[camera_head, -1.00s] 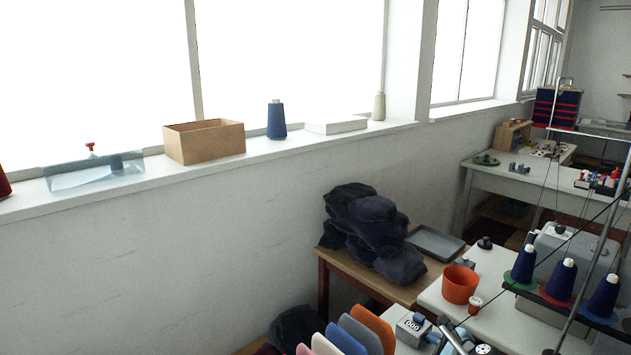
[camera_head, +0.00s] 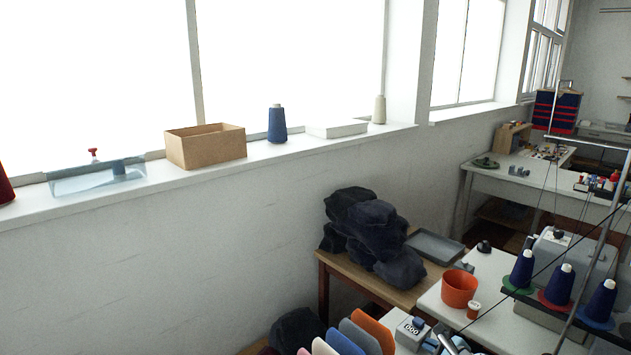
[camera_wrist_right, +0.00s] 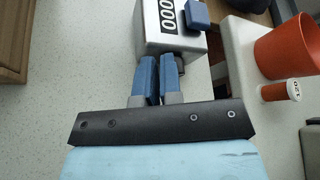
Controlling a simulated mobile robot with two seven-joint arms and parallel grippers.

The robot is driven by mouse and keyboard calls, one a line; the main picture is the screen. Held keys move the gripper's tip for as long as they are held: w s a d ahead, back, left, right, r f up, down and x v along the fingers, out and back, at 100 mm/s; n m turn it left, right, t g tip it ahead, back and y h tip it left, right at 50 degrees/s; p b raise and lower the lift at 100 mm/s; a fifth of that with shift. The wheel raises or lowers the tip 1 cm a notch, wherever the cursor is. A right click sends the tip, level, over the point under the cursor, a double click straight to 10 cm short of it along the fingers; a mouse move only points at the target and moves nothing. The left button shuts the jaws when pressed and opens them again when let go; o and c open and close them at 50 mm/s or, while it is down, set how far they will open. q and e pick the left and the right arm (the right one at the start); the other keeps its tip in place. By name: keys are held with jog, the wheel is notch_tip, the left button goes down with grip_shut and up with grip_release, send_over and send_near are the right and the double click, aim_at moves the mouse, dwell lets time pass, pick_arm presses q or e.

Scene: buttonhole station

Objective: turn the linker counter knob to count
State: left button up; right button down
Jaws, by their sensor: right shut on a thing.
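The linker counter (camera_head: 408,334) is a light grey box on the white table, at the bottom of the head view. Its black display reads 000 in the right wrist view (camera_wrist_right: 168,17). In the head view my right gripper (camera_head: 447,344) is partly cut off. My left gripper is not in view.
Blue cones (camera_head: 558,284) stand further right. Dark cloths (camera_head: 370,235) lie on the wooden table behind.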

jog(key=shift+s+a+f, duration=0.15)
jog(key=shift+a+f, duration=0.05)
jog(key=shift+a, duration=0.15)
jog(key=shift+r+p, duration=0.1)
jog(key=shift+p, duration=0.2)
jog(key=shift+a+p, duration=0.15)
jog(key=shift+p, duration=0.15)
jog(key=s+d+p, duration=0.1)
jog(key=s+d, duration=0.1)
jog(key=s+d+p, duration=0.1)
jog(key=d, duration=0.1)
jog(key=shift+s+r+p, duration=0.2)
jog(key=shift+s+p, duration=0.1)
jog(key=shift+s, duration=0.1)
jog(key=shift+s+d, duration=0.3)
jog(key=shift+f, duration=0.1)
